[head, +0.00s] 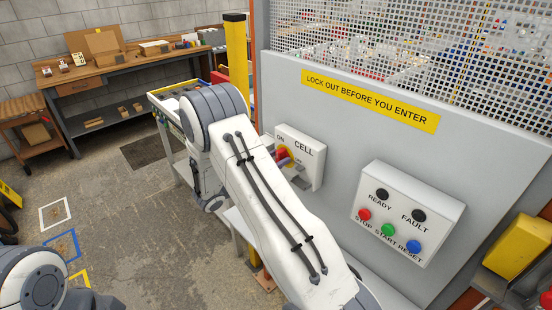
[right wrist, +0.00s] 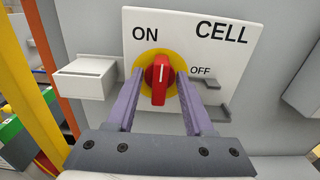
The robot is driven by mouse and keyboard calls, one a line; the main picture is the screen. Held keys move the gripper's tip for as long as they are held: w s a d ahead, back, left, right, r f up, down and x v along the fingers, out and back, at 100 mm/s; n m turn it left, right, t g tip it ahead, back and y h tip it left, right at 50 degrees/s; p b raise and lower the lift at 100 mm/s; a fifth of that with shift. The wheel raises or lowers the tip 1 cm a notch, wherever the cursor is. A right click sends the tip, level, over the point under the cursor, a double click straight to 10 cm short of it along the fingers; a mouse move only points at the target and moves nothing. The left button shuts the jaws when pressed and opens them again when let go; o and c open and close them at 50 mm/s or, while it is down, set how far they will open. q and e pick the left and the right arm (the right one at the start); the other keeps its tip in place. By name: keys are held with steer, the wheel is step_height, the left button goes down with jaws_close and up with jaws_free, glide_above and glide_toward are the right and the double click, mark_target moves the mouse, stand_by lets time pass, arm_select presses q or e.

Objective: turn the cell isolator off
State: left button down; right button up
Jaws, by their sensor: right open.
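The cell isolator is a white box (head: 312,160) on the grey panel, marked CELL, ON and OFF. In the right wrist view its white face (right wrist: 225,60) carries a red handle (right wrist: 159,88) on a yellow disc (right wrist: 144,68). The handle stands upright, its white mark at the top, below and slightly right of ON; OFF is to the right. My right gripper (right wrist: 159,76) is open, its purple fingers on either side of the handle with gaps visible. In the head view my right arm hides most of that gripper. My left gripper is out of view.
A grey-white block (right wrist: 88,77) juts out left of the isolator, and small grey brackets (right wrist: 210,110) sit below OFF. A button box (head: 408,213) with lamps is to the right on the panel. A yellow post (head: 237,65) stands behind my arm. A workbench (head: 120,75) is at the back left.

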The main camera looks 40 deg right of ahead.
jaws_close()
steer(key=shift+f+m+b, duration=0.2)
steer(key=shift+m+b, duration=0.4)
steer(key=shift+b, duration=0.35)
steer(key=shift+s+f+m+b, duration=0.1)
steer(key=shift+m+b, duration=2.75)
steer(key=shift+b, duration=2.3)
steer(key=shift+s+f+m+b, duration=0.15)
steer(key=shift+m+b, duration=2.65)
steer(key=shift+b, duration=2.35)
steer(key=shift+s+r+m+b, duration=0.1)
steer(key=shift+m+b, duration=2.75)
steer(key=shift+b, duration=2.3)
